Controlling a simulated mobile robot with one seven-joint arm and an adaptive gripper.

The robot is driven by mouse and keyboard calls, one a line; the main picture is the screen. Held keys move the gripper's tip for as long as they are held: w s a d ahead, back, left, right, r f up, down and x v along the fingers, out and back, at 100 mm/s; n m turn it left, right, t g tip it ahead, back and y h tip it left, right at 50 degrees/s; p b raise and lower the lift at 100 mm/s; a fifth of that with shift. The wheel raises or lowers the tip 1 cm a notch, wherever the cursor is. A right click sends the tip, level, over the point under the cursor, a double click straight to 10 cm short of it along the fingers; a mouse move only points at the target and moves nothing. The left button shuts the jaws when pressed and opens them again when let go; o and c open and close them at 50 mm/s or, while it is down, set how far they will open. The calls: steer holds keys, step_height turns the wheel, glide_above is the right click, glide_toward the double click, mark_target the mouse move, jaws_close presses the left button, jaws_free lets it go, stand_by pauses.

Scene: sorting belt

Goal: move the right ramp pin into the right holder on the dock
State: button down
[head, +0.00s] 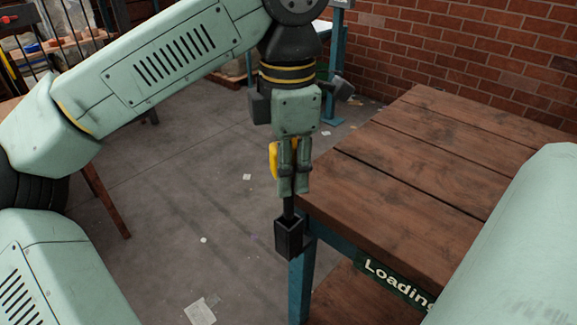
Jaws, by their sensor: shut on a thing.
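My gripper (293,186) points straight down at the near left corner of the dock (420,170), a wooden-topped bench with a blue-green frame. It is shut on the ramp pin (288,207), whose dark shaft hangs upright below the fingers. A yellow part beside the fingers looks like the pin's handle. A black square holder (289,239) is at the dock's corner, directly under the gripper. The shaft's lower end meets the holder's open top. How deep it sits inside is hidden.
A green sign reading "Loading" (395,280) is on the dock's front edge, above a lower wooden shelf (360,297). A brick wall (470,50) stands behind. The grey floor (190,190) left of the dock is open, with scraps of paper.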

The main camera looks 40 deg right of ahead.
mark_target(288, 218)
steer(key=shift+f, duration=0.15)
steer(key=shift+f+b, duration=2.95)
steer(key=shift+f, duration=1.05)
steer(key=shift+s+a+f+b, duration=0.2)
steer(key=shift+f+b, duration=0.15)
steer(key=shift+f, duration=0.15)
steer(key=c, duration=1.7)
jaws_free()
steer(key=o, duration=0.5)
steer(key=shift+w+d+f, duration=0.1)
steer(key=shift+d+f, duration=0.05)
steer(key=shift+c, duration=0.2)
steer(key=shift+r, duration=0.2)
